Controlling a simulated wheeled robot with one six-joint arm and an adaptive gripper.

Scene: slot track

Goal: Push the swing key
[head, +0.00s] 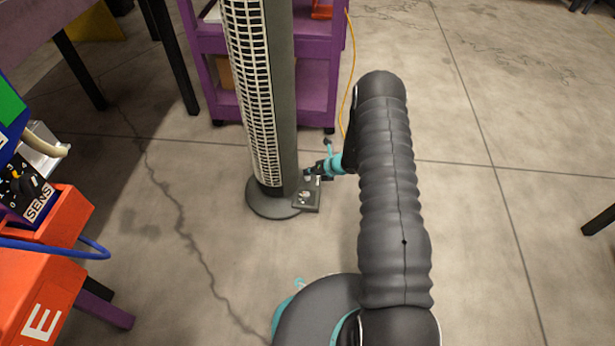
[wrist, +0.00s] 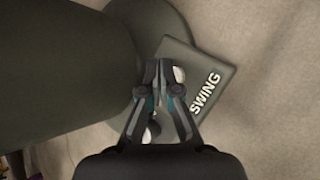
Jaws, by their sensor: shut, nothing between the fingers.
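A dark flat plate (wrist: 211,73) lettered SWING shows at the upper right of the wrist view. A light round part, seemingly the swing key (wrist: 180,74), shows on it, partly hidden by my right finger. In the head view the plate (head: 312,207) sits low beside the tower fan's foot, with a small light spot on it. My gripper (wrist: 163,70) is shut and empty, its tips over the plate's left edge, just left of the key. Whether they touch is unclear. In the head view my gripper (head: 318,171) is just above the plate.
The tower fan (head: 258,90) stands upright close to my gripper; its round base (head: 259,204) rests on the floor. A purple cart (head: 318,82) is behind it. An orange box (head: 40,290) with a blue cable is at left.

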